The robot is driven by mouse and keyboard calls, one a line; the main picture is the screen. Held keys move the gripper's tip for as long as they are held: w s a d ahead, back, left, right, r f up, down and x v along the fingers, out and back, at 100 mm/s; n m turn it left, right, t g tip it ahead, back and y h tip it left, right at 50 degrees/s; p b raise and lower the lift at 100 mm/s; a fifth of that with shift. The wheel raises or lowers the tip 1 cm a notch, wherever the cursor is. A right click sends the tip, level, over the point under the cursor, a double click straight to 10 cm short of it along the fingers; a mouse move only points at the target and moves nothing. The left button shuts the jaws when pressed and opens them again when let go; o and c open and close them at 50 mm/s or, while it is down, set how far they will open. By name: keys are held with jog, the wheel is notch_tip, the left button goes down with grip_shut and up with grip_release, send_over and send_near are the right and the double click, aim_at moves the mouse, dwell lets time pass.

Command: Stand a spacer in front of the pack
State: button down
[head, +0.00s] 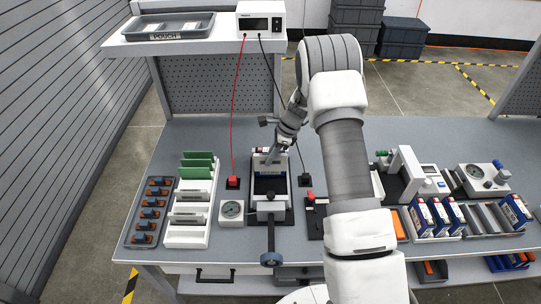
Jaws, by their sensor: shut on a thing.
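My gripper (274,153) reaches down over the back of the press fixture (287,214) in the middle of the bench. It is shut on a thin, pale grey piece that looks like a spacer (270,163), mostly hidden by the fingers. The pack seems to be the white and blue block at the fixture's back; I cannot tell whether the spacer touches it. A dark open bed lies in front of it, then a white block and a lever with a round knob. A white rack (186,241) at left holds green plates (198,160) and pale grey ones.
A dark tray (139,241) with orange-and-black parts stands far left. Blue-and-white boxes (421,215) stand in holders at right. Red and black leads hang behind.

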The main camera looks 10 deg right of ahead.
aim_at(268, 170)
jog(key=shift+f+b, duration=2.1)
jog(key=shift+f, duration=1.25)
jog(key=shift+f+b, duration=0.5)
jog(key=shift+b, duration=0.1)
jog(key=c, duration=0.5)
grip_release()
jog(key=shift+r, duration=0.15)
jog(key=shift+w+r+p, duration=0.1)
jog(key=shift+r+p, duration=0.8)
jog(key=shift+r, duration=0.5)
jog(key=shift+r+p, duration=1.4)
jog(key=shift+r, duration=0.85)
